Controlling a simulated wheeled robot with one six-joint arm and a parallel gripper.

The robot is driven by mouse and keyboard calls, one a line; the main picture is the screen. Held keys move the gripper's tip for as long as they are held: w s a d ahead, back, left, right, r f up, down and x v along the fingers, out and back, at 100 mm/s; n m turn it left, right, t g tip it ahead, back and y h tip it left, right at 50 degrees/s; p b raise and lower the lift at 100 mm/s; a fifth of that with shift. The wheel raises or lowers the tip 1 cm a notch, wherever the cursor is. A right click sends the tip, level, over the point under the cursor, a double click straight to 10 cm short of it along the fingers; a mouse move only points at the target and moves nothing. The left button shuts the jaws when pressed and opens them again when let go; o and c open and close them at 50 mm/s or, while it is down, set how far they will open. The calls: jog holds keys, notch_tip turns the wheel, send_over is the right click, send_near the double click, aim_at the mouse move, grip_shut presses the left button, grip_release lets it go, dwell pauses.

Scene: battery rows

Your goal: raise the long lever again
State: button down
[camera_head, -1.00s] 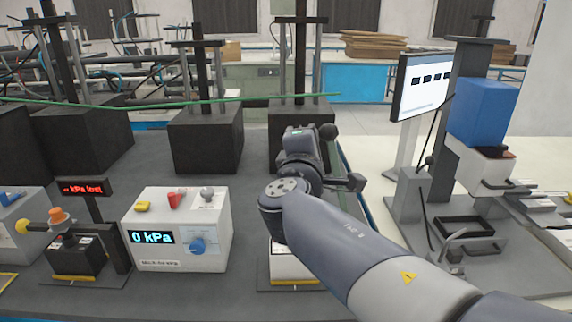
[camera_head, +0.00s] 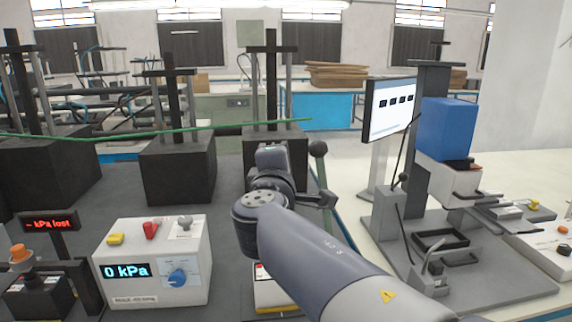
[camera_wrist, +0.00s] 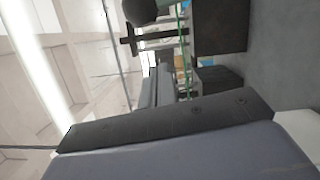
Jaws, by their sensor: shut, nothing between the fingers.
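The long lever (camera_head: 321,172) is a thin rod topped by a dark ball knob (camera_head: 318,148). It stands just right of the third black tower, nearly upright; its lower end is hidden behind my arm. My gripper (camera_head: 328,201) is shut and empty, close to the rod below the knob. I cannot tell if it touches the rod. In the wrist view a dark ball (camera_wrist: 140,10), likely the same knob, is cut off by the top edge.
A white box (camera_head: 150,262) reads 0 kPa, and a display (camera_head: 49,223) reads "kPa lost". A green hose (camera_head: 120,134) crosses in front of the towers. A grey station with a blue block (camera_head: 446,128) and a monitor (camera_head: 390,108) stand at right.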

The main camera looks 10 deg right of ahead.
jog(key=v, duration=1)
jog(key=shift+b, duration=0.45)
